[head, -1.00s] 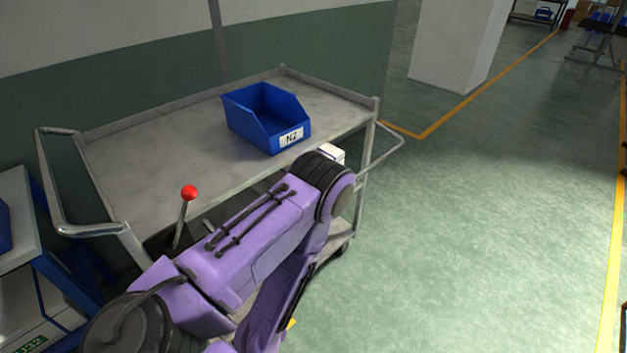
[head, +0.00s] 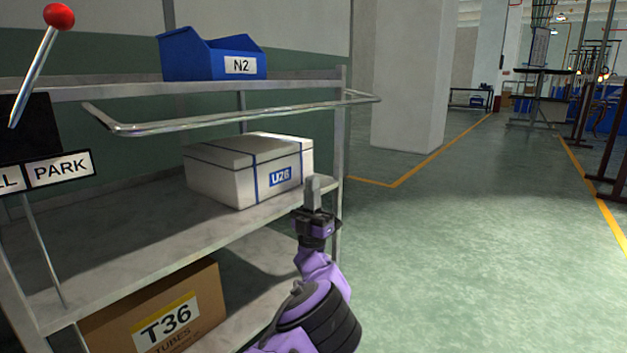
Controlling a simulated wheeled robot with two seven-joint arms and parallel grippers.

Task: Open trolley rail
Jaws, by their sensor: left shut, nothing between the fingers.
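The metal trolley (head: 60,287) stands at left with several shelves. A bent tubular rail (head: 200,123) runs level across its near side, just under the top shelf, and reaches past the right post. A lever with a red knob (head: 59,17) stands at far left above a panel lettered "PARK" (head: 60,170). My left gripper (head: 314,190) is shut and empty, pointing up near the trolley's right post, below the rail and apart from it. My right gripper is not in view.
A blue bin N2 (head: 205,62) sits on the top shelf. A white box U26 (head: 225,180) is on the middle shelf and a carton T36 (head: 205,290) on the bottom one. The green floor (head: 470,250) at right is clear.

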